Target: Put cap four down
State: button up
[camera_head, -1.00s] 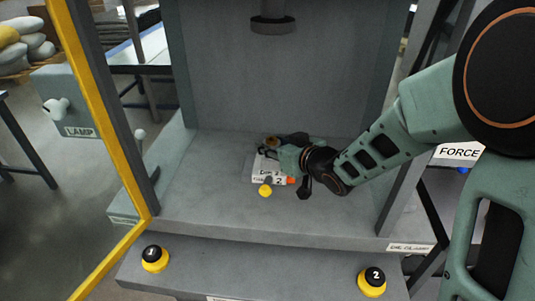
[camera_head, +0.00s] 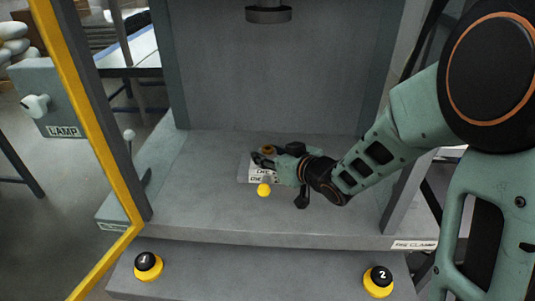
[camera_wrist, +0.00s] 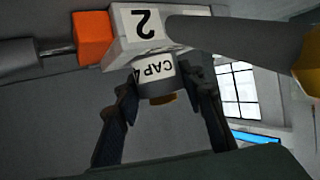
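In the wrist view, cap 4 (camera_wrist: 155,72) is a small grey piece with a white "CAP 4" label, and it sits between my two fingertips. My gripper (camera_wrist: 160,82) has one finger on each side, seemingly closed against it. The cap is right at the white block marked "2" (camera_wrist: 135,30); whether it touches the block is unclear. In the head view, my gripper (camera_head: 262,160) is low over the labelled block (camera_head: 262,174) on the grey press bed, and hides part of it. A brownish round part (camera_head: 267,149) shows beside the fingers.
A lever with a yellow knob (camera_head: 264,190) juts out in front of the block. A press ram (camera_head: 268,14) hangs above. Yellow-and-black buttons 1 (camera_head: 148,266) and 2 (camera_head: 379,281) stand at the front. A yellow-edged frame (camera_head: 85,120) is at left.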

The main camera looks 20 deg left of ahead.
jog(key=o, duration=0.3)
jog(key=shift+o, duration=0.2)
jog(key=shift+r, duration=0.1)
jog(key=shift+r+p, duration=0.25)
jog(key=shift+p, duration=0.05)
jog(key=p+v, duration=0.2)
jog(key=v, duration=1)
jog(key=shift+f, duration=0.1)
